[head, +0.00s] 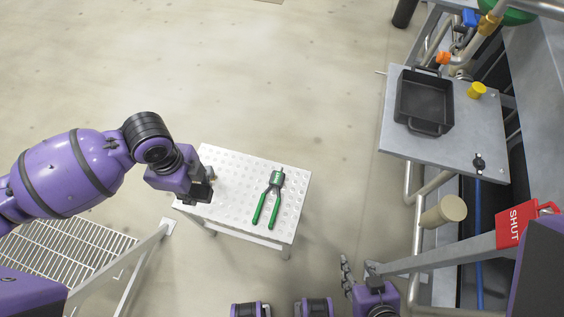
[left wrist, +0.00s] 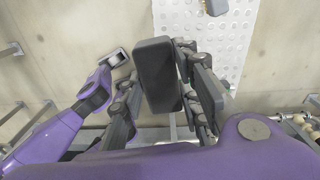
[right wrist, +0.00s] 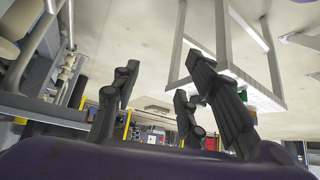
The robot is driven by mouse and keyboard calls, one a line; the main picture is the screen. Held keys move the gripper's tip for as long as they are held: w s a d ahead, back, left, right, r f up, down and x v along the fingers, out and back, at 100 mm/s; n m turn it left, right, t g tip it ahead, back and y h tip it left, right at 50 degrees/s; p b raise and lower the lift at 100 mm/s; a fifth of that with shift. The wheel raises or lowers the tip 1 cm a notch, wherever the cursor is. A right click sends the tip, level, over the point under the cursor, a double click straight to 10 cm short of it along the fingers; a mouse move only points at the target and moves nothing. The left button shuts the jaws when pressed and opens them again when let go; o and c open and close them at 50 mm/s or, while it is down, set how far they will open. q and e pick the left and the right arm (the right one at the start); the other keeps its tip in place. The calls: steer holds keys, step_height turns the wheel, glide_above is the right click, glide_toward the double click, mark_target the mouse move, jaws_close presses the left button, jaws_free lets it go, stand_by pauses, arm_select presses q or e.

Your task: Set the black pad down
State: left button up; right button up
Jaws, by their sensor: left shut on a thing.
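My left gripper (head: 203,190) is over the left front part of the white perforated table (head: 235,165). In the left wrist view, its fingers (left wrist: 165,90) are closed on the black pad (left wrist: 156,70), a dark rectangular block with rounded corners. The perforated top shows behind and to the right of the pad, with floor to its left. In the head view the pad is hard to tell from the dark fingers, and I cannot tell its height above the table. My right gripper (head: 358,272) is right of the table; its fingers (right wrist: 165,105) are apart and empty in the right wrist view.
Green-handled pliers (head: 270,195) lie on the table's right half. At the right, a grey bench (head: 440,155) holds a black tray (head: 424,128) and a yellow knob (head: 477,90). A red SHUT sign (head: 517,225) is at the lower right. The table's middle is clear.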

arm_select(q)
step_height(320, 180, down, 7)
steer(key=s+a+m+b, duration=0.1)
steer(key=s+m, duration=0.1)
steer(key=m, duration=0.4)
steer(key=b, duration=0.2)
glide_above(231, 186)
steer(key=f, duration=0.9)
steer(key=shift+s+a, duration=0.1)
steer(key=shift+s, duration=0.1)
steer(key=shift+w+f, duration=0.15)
steer(key=shift+f, duration=0.15)
steer(key=shift+w+f+b, duration=0.1)
steer(key=shift+f+b, duration=0.35)
steer(key=shift+f, duration=1.1)
steer(key=shift+f, duration=0.1)
steer(key=shift+f, duration=0.1)
steer(key=o, duration=1.1)
steer(key=shift+o, duration=0.2)
